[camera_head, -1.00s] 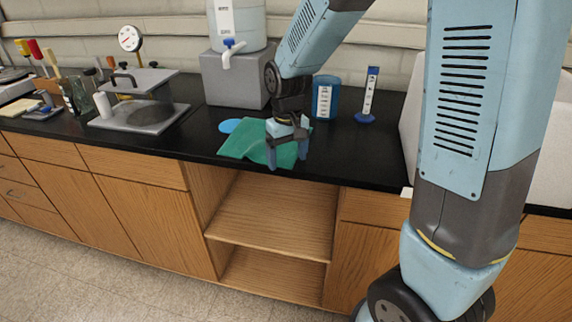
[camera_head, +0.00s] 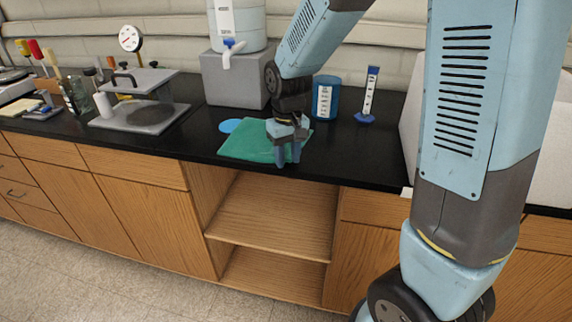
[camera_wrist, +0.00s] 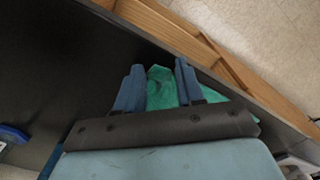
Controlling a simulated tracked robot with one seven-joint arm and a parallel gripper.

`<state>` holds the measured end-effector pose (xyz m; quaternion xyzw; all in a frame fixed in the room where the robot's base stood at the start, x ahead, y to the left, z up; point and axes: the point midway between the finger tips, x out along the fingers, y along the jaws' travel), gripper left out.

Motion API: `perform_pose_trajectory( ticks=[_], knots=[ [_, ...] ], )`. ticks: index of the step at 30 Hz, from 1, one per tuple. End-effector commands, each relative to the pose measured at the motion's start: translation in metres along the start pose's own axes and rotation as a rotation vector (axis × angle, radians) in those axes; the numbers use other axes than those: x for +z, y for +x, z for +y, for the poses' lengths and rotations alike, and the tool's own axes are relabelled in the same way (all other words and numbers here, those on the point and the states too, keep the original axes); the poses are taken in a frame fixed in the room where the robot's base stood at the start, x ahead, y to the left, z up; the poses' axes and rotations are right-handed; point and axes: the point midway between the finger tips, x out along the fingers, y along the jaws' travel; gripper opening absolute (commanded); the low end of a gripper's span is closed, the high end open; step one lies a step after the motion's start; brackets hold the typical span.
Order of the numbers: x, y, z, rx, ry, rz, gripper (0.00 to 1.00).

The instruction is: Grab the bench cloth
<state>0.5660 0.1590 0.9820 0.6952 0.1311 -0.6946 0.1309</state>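The bench cloth (camera_head: 247,143) is a green piece of fabric on the black bench top, close to its front edge. My gripper (camera_head: 288,161) points down over the cloth's right part, with its fingers close together at the front edge. In the wrist view, my gripper (camera_wrist: 160,66) has its two blue fingers on either side of a raised fold of the cloth (camera_wrist: 160,88), which fills the gap between them. The gripper looks shut on this fold. More cloth shows to the right of the right finger. The gripper's body hides part of the cloth.
A light blue disc (camera_head: 229,126) lies just behind the cloth. A blue container (camera_head: 325,98) and a blue-based cylinder (camera_head: 369,95) stand behind to the right. A grey block (camera_head: 235,80) bears a white tank. Below is an open wooden shelf (camera_head: 270,215).

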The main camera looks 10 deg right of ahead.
Motion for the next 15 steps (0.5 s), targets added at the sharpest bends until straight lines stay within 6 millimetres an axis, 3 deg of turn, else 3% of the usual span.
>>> perform_pose_trajectory(
  ticks=[15],
  knots=[
    [0.0018,0.0022,-0.0005,0.0,-0.001,-0.006,0.07]
  ],
)
